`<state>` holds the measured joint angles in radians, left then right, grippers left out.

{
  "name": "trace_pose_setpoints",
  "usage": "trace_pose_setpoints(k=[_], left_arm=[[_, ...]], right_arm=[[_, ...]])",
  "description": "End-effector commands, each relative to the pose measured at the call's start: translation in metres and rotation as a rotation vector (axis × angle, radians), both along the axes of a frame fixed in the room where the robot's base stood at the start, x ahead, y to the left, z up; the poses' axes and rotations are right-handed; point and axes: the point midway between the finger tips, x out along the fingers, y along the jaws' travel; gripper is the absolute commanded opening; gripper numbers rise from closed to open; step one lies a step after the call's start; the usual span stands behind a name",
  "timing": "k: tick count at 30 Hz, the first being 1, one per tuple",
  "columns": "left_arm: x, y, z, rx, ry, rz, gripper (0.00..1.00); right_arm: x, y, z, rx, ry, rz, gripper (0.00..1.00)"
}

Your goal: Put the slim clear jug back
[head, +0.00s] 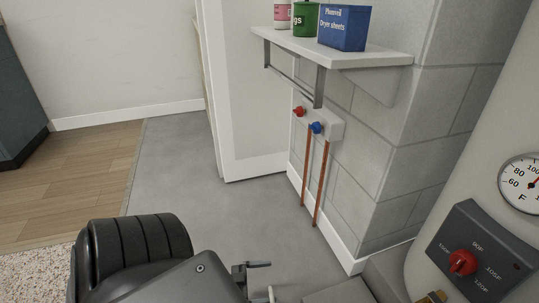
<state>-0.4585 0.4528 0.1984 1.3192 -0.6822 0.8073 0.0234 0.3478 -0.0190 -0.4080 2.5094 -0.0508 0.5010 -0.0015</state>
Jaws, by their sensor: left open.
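No slim clear jug shows in the head view. My left gripper (259,278) is at the bottom middle, partly cut off by the picture's lower edge. It is open, and I see nothing between its fingers. Below it in the picture is the grey floor. My right gripper is out of view.
A white wall shelf (385,58) holds a blue dryer-sheets box (343,27), a green container (305,20) and a pink-and-white container (282,14). Copper pipes (322,185) with red and blue valves run below. A water heater (465,160) stands right. Grey floor (180,170) is clear.

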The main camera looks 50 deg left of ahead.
Motion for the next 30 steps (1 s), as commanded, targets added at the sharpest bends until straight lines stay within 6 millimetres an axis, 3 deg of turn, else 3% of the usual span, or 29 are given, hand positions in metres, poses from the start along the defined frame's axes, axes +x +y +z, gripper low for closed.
trace_pose_setpoints(k=[4, 26, 30], left_arm=[[0.0002, 0.0, 0.0001, -0.001, -0.001, 0.0, 0.97], [0.0005, -0.0002, 0.0002, -0.001, -0.001, 0.0, 0.02], [0.0006, -0.0001, 0.0005, -0.001, -0.001, 0.0, 0.0]], right_arm=[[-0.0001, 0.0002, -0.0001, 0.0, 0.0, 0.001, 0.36], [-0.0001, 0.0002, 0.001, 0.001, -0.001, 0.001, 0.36], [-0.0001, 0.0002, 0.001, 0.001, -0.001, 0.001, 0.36]])
